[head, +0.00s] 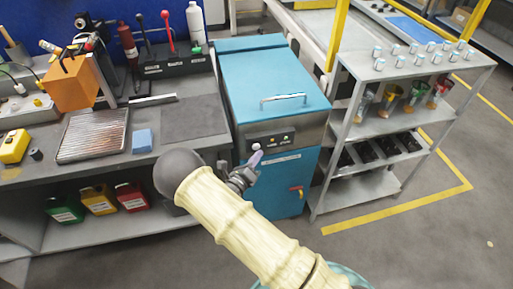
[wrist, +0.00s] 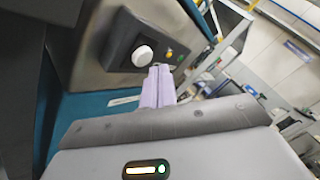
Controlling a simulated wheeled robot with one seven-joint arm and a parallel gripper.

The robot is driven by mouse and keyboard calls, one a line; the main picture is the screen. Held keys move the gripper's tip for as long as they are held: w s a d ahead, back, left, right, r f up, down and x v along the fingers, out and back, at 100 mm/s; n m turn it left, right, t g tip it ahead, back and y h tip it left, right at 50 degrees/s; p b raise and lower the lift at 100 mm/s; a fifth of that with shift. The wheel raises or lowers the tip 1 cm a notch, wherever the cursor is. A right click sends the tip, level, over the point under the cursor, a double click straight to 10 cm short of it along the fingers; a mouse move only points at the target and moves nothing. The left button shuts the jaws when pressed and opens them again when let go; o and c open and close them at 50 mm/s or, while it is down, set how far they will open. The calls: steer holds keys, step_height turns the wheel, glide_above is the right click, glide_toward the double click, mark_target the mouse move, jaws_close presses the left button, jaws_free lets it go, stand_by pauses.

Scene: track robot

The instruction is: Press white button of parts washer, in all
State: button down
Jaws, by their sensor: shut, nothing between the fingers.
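The parts washer (head: 262,88) is a teal cabinet with a chrome handle on its lid and a grey front band. Its dark control panel (head: 271,143) carries a white button and other small controls. The white button (wrist: 143,56) shows large and round in the wrist view, at the left of the panel; in the head view it is small (head: 256,146). My gripper (head: 257,157) has pale purple fingers, shut and empty. The fingertips (wrist: 159,70) are close to the panel, just right of and below the white button in the wrist view. I cannot tell whether they touch the panel.
A workbench (head: 178,118) with a tray, a blue block and an orange box stands left of the washer. A metal shelf cart (head: 400,68) with small jars and cups stands at the right. Grey floor (head: 400,235) with yellow lines is free in front of the cart.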

steer(key=shift+w+a, duration=0.15)
steer(key=shift+w, duration=0.25)
steer(key=shift+w+a, duration=0.1)
steer(key=shift+w, duration=0.3)
stand_by(0.9)
steer(key=shift+s, duration=0.15)
steer(key=shift+s+d+p, duration=0.25)
steer(key=shift+s+p, duration=0.2)
steer(key=shift+s, duration=0.2)
steer(key=shift+s, duration=0.1)
steer(key=s+p, duration=0.1)
steer(key=s, duration=0.1)
steer(key=s+d+p, duration=0.1)
steer(key=s, duration=0.1)
steer(key=shift+s+d, duration=0.2)
steer(key=shift+s, duration=0.1)
stand_by(0.7)
